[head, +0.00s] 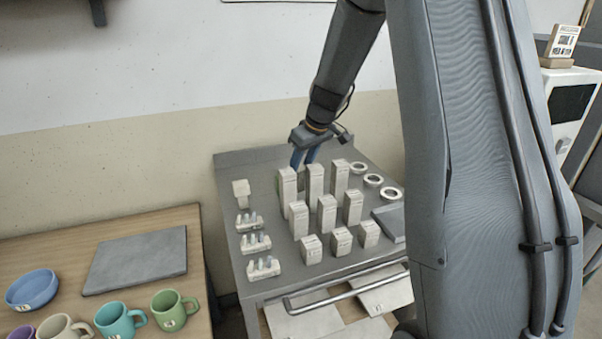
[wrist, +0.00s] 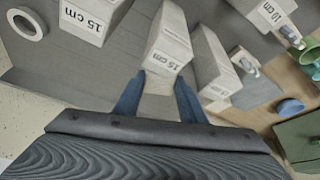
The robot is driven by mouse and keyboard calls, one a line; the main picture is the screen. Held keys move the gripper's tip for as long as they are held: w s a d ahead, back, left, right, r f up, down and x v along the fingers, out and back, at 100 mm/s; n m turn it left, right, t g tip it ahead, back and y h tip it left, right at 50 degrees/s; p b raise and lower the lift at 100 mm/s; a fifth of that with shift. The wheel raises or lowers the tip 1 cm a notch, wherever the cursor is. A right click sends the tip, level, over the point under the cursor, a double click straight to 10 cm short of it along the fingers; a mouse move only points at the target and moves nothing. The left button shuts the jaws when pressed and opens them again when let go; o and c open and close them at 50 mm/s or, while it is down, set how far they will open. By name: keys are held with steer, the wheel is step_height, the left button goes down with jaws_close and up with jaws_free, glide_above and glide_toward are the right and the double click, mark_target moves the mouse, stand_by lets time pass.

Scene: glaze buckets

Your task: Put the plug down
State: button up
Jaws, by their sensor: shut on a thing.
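My gripper (head: 304,160) is low over the back of the grey cart, behind the tall posts. In the wrist view its blue fingers (wrist: 159,86) are shut on a small pale piece (wrist: 158,85), which I take to be the plug. Only a bit of it shows between the fingers. In the head view the posts hide it, and I cannot tell whether it touches the cart top. A pale post marked 15 cm (wrist: 169,46) stands just beyond the fingertips.
The grey cart top (head: 238,170) holds rows of pale posts (head: 326,213), white rings (head: 373,180) at the right and cone stands (head: 256,243) at the left. A pale wide-topped piece (head: 241,187) stands at back left. A wooden table (head: 190,222) with mugs is left.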

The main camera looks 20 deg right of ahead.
steer(key=shift+f+p, duration=0.45)
steer(key=shift+f, duration=1.25)
steer(key=shift+f, duration=0.1)
steer(key=o, duration=1)
steer(key=shift+f, duration=0.1)
steer(key=shift+o, duration=0.7)
steer(key=shift+r, duration=0.2)
